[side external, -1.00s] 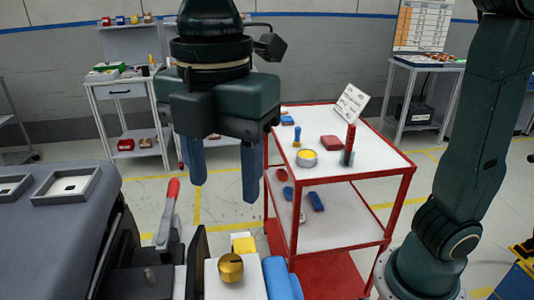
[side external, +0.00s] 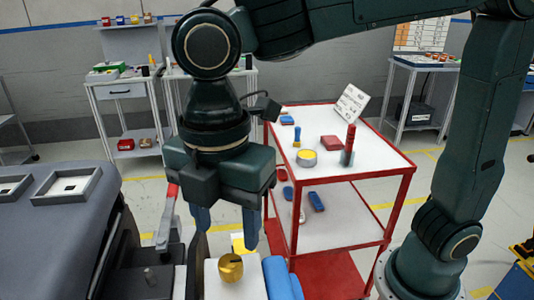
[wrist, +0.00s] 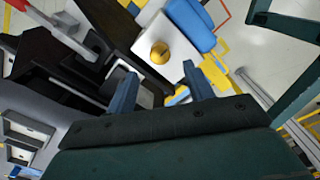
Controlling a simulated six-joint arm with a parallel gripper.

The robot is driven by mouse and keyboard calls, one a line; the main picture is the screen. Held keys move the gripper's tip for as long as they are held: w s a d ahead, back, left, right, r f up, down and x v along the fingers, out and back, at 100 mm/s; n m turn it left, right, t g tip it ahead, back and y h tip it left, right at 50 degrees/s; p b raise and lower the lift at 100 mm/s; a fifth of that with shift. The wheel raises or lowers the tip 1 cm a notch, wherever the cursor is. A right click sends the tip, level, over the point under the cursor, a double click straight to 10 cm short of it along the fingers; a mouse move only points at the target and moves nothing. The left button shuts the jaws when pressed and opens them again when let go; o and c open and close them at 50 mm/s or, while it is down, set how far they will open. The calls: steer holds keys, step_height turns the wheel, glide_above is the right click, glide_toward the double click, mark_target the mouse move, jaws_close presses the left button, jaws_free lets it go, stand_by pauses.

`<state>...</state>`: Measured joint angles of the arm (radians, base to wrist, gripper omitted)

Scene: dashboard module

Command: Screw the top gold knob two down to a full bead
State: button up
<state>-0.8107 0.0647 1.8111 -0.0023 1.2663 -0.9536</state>
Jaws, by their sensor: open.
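A gold knob (side external: 231,267) with a dark slot across its top sits on a white block (side external: 248,285) at the bottom of the side view. In the wrist view the gold knob (wrist: 160,53) shows on the white block, ahead of and between my fingers. My gripper (side external: 225,232) points down with two blue fingers, open and empty, just above and behind the knob. The fingers also show apart in the wrist view (wrist: 158,85). I see no bead around the knob; its lower edge is too small to judge.
A blue padded part (side external: 280,278) lies right of the white block. A red-handled clamp (side external: 170,205) and dark fixture stand to the left. A red-framed cart (side external: 385,165) with small items stands behind right. A grey surface with trays (side external: 68,187) is at far left.

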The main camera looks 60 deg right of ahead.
mark_target(231, 262)
steer(key=shift+f, duration=3.4)
steer(key=shift+c, duration=0.2)
steer(key=c, duration=0.9)
